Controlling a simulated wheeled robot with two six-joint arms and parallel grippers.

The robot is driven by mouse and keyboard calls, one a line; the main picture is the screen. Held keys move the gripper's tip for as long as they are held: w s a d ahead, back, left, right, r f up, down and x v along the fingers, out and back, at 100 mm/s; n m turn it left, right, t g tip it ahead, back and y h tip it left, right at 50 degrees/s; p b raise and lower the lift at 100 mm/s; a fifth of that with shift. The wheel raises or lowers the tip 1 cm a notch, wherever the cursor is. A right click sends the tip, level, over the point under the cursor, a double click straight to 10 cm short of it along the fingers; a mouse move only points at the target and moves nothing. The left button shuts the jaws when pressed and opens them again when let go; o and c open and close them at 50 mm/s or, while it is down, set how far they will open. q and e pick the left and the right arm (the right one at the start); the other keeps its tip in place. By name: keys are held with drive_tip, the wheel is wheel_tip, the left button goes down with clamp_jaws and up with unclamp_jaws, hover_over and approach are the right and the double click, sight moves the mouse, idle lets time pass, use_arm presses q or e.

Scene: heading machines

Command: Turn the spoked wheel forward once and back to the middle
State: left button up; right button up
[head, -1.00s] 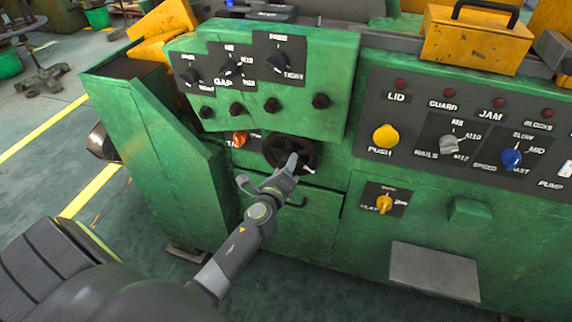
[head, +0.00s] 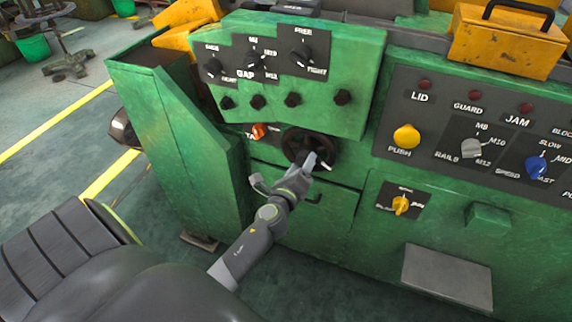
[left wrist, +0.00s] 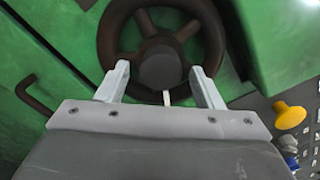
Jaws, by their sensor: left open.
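The dark spoked wheel (head: 296,139) is mounted on the green machine front, below the knob panel. It fills the upper middle of the left wrist view (left wrist: 215,40), with its round hub between my fingertips in the picture. My left gripper (head: 316,163) is in front of the wheel's lower right part and hides some of it. In the left wrist view the two fingers (left wrist: 160,80) are apart, with nothing clearly held between them. A thin pale stick-like part shows below the hub. I cannot tell whether the fingers touch the wheel. My right gripper is not in view.
An orange knob (head: 259,131) sits just left of the wheel. A grey panel with a yellow push button (head: 406,137) and a blue knob (head: 536,167) is to the right. Open floor (head: 60,160) lies left.

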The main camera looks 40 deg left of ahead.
use_arm(q)
drive_tip(key=b+v, duration=0.1)
drive_tip(key=v, duration=1.4)
drive_tip(key=shift+b, duration=0.3)
drive_tip(key=shift+s+f, duration=0.1)
drive_tip(key=shift+f, duration=0.05)
